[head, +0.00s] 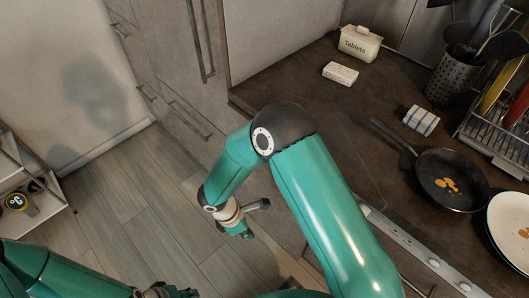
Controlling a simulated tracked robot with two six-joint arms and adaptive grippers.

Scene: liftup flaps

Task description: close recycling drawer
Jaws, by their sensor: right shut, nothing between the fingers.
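No open recycling drawer can be made out clearly. A low cabinet front (294,268) shows beneath the counter, largely hidden behind my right arm. My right gripper (246,229) hangs above the wooden floor, left of the counter edge and in front of the lower cabinets. It is shut with nothing in it. My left gripper (167,293) is at the bottom edge, partly cut off, over the floor; its fingers are too cropped to judge.
The dark counter (300,95) holds a Tablets box (360,43), a sponge (340,73), a folded cloth (421,120), a pan (450,178) and a dish rack (495,135). Tall grey cabinets (160,50) stand behind. A white shelf (40,212) is at left. The middle floor is clear.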

